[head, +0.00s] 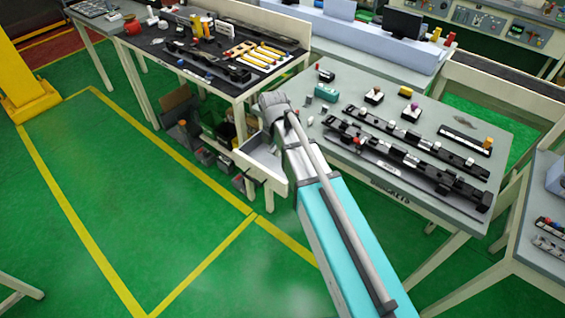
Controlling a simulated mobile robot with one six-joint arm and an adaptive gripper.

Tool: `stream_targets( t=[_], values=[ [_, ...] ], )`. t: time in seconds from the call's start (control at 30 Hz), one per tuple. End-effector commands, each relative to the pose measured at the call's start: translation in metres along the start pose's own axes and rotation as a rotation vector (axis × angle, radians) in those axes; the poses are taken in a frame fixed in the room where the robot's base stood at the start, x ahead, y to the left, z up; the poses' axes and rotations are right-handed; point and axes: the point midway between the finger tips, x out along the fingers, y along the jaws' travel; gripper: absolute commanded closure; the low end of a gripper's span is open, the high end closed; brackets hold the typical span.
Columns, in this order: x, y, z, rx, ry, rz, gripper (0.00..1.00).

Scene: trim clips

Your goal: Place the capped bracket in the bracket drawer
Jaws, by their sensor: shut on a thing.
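My arm reaches from the lower right up to the near left corner of the grey worktable. Its rounded grey end part shows there, but I cannot make out gripper fingers, and they appear hidden behind my arm. An open white drawer (259,163) sticks out beside my arm, below the table's left end. The visible part of its inside looks empty; my arm covers its right side. I cannot make out a capped bracket in or above the drawer. Small blocks with caps, one white-capped (373,96) and one pink-capped (411,112), stand on the table.
The grey worktable (455,128) carries long black rails (415,142), a teal box (327,92) and small loose parts. A dark-topped bench (165,42) with tools stands at the upper left, with bins (205,155) beneath. Green floor (110,200) is open at left.

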Motion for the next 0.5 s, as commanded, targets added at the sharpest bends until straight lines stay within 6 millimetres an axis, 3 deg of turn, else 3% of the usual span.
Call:
stream_targets(
  t=[0.03,0.2,0.5],
  values=[
    [0.018,0.002,-0.003,-0.001,0.0,0.0,1.0],
    [0.046,0.009,-0.014,0.0,0.0,0.0,1.0],
    [0.08,0.018,-0.027,0.001,0.0,0.0,1.0]
  ],
)
